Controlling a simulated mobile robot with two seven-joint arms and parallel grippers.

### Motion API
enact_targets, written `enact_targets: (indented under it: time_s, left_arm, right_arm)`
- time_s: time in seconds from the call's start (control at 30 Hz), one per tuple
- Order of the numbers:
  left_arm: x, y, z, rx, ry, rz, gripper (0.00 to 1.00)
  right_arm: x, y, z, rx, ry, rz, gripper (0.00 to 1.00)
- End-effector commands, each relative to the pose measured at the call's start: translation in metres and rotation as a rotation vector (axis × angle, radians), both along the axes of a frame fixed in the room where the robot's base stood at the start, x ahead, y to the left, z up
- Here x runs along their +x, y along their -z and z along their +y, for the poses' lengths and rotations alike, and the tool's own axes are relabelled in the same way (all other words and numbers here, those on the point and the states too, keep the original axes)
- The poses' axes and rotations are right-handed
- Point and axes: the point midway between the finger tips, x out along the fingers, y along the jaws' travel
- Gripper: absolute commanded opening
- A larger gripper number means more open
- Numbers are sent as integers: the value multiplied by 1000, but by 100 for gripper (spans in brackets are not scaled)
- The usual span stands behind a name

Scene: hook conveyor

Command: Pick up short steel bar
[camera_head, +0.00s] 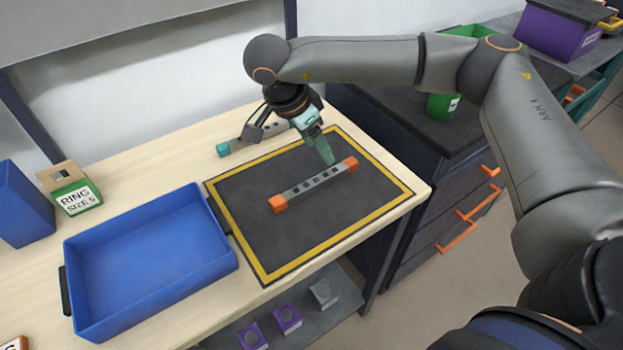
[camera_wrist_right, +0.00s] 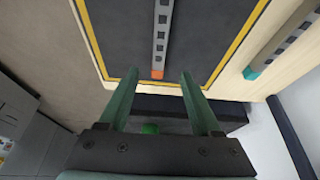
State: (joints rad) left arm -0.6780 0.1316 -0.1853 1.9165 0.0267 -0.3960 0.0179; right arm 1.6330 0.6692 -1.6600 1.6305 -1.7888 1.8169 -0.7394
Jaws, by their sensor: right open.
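A grey steel bar with orange ends and dark square holes (camera_head: 312,184) lies on the dark mat. I cannot tell from the pictures which is named short. My right gripper (camera_head: 322,150) is open and empty, above the mat near the orange-ended bar's far right end. My left gripper is not in view.
The mat (camera_head: 237,237) has a yellow border. A blue tray (camera_head: 150,255) stands left of it. A green box labelled "RING SIZE 5" (camera_head: 75,197) and a blue bin (camera_head: 20,205) stand farther left. A dark cabinet with orange handles (camera_head: 440,195) stands to the right.

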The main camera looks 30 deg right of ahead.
Motion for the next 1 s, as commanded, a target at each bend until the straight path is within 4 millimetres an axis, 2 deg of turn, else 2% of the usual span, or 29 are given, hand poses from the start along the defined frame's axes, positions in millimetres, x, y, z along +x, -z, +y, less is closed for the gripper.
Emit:
enact_targets:
  time_s: [0.13, 0.37, 0.63, 0.77, 1.0]
  left_arm:
    - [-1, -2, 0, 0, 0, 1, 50]
    - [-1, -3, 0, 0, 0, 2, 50]
    - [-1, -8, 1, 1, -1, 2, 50]
    - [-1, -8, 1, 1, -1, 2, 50]
    - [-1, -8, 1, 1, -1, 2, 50]
  right_arm:
    - [0, 24, -10, 1, 2, 2, 65]
    - [1, 41, -17, 3, 0, 1, 65]
    - [0, 76, -34, 3, 1, 3, 65]
    - [1, 84, -36, 5, 0, 1, 65]
    - [1, 84, -37, 5, 0, 0, 63]
